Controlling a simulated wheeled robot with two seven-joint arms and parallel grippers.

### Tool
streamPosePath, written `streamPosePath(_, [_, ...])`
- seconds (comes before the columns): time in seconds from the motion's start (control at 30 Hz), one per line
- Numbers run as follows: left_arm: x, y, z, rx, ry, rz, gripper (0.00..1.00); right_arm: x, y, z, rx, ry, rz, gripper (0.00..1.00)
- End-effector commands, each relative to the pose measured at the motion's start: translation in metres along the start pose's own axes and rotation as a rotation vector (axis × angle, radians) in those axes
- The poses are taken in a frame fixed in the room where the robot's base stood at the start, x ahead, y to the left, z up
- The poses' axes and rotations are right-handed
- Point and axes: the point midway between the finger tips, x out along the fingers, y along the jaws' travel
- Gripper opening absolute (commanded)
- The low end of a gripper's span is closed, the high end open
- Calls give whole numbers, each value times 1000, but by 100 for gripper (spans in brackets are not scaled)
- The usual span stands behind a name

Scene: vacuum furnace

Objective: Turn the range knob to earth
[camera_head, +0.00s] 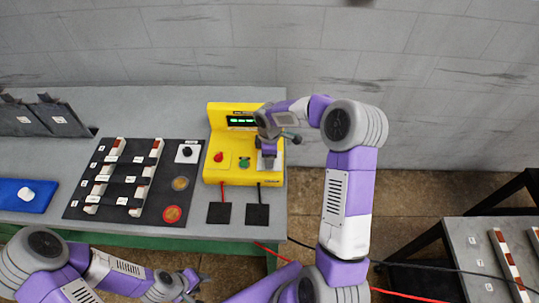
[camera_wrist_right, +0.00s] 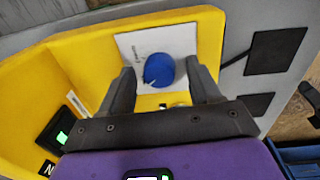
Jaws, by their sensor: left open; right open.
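The yellow instrument box (camera_head: 212,170) stands on the grey bench, with a lit green display (camera_head: 241,121). Its range knob is hidden by my right gripper in the head view. My right gripper (camera_head: 268,152) is open over the box, one finger on each side of the knob, with no clear grip. My left gripper (camera_head: 192,281) is open and empty in front of the bench.
A red button (camera_head: 218,157) and a green button (camera_head: 244,162) are left of the right gripper. Two black pads (camera_head: 257,215) lie before the box. A dark panel (camera_head: 150,210) with switches and a blue block (camera_head: 12,195) lie left.

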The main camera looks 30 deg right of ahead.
Motion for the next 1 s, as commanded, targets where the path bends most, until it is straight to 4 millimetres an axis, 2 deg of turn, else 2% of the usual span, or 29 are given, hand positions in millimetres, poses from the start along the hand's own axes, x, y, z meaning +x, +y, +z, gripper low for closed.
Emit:
streamPosePath(0.17, [0,0,0,0,0,0,43,0,0,0,0,0,-1,63])
streamPosePath(0.2, [0,0,0,0,0,0,43,0,0,0,1,0,-1,60])
streamPosePath(0.5, [0,0,0,0,0,0,43,0,0,0,1,0,-1,14])
streamPosePath(0.57, [0,0,0,0,0,0,43,0,0,0,1,0,-1,7])
streamPosePath(0.77, [1,0,0,0,0,0,43,0,0,0,15,-1,-1,7])
streamPosePath(1.0, [6,-2,0,0,0,0,43,1,0,-1,113,-7,0,7])
